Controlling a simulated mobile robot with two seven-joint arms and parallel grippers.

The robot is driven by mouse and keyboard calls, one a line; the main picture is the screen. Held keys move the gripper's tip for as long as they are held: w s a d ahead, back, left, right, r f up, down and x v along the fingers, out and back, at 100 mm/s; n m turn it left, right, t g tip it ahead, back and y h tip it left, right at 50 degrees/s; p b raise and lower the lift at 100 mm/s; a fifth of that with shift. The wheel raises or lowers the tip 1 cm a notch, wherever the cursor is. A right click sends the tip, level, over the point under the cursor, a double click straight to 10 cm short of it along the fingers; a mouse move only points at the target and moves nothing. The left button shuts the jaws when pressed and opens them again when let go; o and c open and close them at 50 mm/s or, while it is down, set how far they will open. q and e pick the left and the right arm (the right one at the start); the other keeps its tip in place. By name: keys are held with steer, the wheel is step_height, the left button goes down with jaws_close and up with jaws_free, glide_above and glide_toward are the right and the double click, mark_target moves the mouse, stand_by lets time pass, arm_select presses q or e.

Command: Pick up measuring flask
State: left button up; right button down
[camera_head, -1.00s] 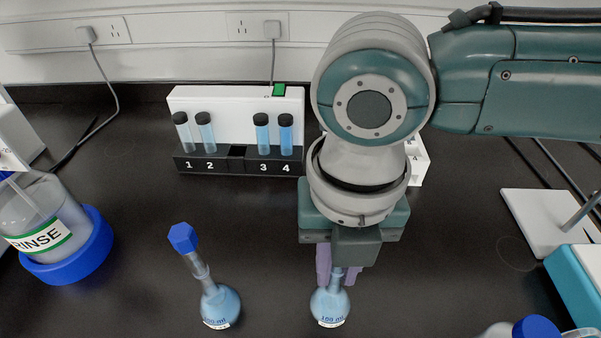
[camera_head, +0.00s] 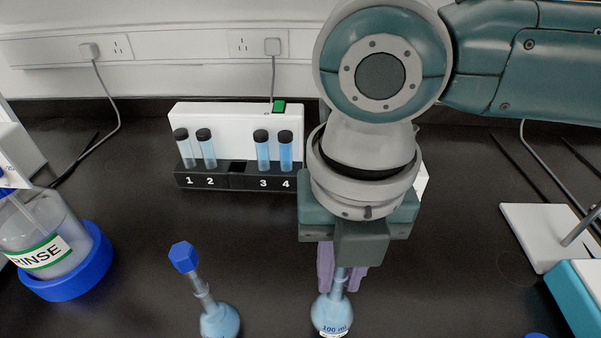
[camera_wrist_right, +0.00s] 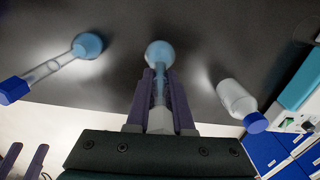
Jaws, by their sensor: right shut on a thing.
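The held measuring flask (camera_head: 331,312) has a round bulb of blue liquid, a narrow neck and a "100 ml" label. My right gripper (camera_head: 341,280) is shut on its neck from above, with purple fingers on either side. The wrist view shows the bulb (camera_wrist_right: 160,54) beyond the fingertips; its stopper is partly hidden. I cannot tell how far its base is from the bench. A second flask (camera_head: 219,320) with a blue stopper stands to the left, and my gripper does not touch it. My left gripper (camera_wrist_right: 25,155) shows at the wrist view's lower left, fingers apart and empty.
A tube rack (camera_head: 237,176) with several tubes stands behind. A rinse bottle (camera_head: 40,230) in a blue holder is at left. A blue-capped white bottle (camera_wrist_right: 236,99) lies right of the held flask in the wrist view. A white stand base (camera_head: 540,235) is at right.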

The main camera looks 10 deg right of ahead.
step_height(320, 180, up, 17)
steer(key=shift+r+p, duration=0.1)
steer(key=shift+p, duration=0.35)
